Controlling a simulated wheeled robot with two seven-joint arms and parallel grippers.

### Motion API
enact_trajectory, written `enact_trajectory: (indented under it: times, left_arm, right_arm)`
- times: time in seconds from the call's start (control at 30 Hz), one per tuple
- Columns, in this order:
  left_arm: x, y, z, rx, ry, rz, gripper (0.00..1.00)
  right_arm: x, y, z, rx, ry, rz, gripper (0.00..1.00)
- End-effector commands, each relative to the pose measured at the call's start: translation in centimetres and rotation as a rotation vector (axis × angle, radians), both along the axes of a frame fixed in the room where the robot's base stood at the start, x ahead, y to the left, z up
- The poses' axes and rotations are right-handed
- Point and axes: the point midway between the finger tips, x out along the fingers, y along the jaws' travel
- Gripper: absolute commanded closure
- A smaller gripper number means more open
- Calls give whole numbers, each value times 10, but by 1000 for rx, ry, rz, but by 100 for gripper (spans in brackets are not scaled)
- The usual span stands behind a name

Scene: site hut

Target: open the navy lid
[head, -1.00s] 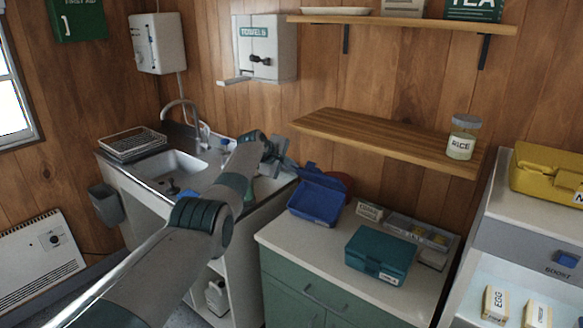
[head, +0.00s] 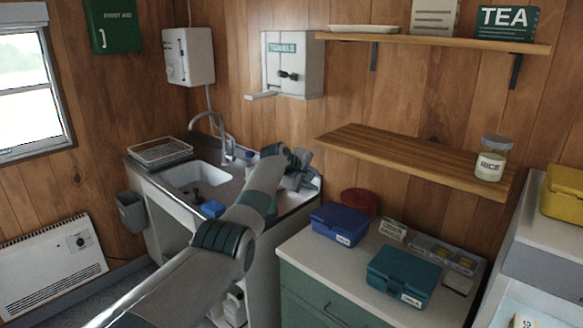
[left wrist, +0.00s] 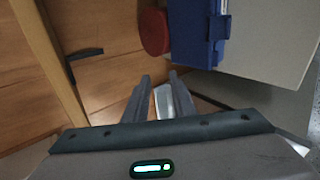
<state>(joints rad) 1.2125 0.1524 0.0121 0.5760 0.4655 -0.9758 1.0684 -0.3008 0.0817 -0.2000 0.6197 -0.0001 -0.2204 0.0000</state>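The navy box (head: 334,229) stands on the counter with its navy lid (head: 342,216) down. A white label is on its front. In the left wrist view the navy box (left wrist: 194,35) is at the top, beyond the fingertips. My left gripper (head: 303,172) is over the sink unit's right end, left of the box and apart from it. In the left wrist view my left gripper (left wrist: 160,82) has its two fingers parted with nothing held. My right gripper is out of view.
A red round container (head: 359,201) stands behind the navy box. A teal box (head: 403,275), a small labelled box (head: 393,230) and a grey divided tray (head: 446,252) are to its right. A wooden shelf (head: 415,160) with a rice jar (head: 491,160) hangs above the counter.

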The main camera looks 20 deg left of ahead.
Motion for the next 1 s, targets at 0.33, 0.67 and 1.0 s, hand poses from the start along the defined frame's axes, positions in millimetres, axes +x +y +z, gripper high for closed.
enact_trajectory:
  times: [0.33, 0.67, 1.0]
  left_arm:
    - [-20, 7, 15, 3, -3, 1, 77]
    - [-49, 15, 37, 2, -4, 1, 77]
    - [-88, 27, 69, 2, -5, 3, 77]
  right_arm:
    - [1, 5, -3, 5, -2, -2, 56]
    - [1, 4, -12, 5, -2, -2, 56]
    - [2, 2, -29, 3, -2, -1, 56]
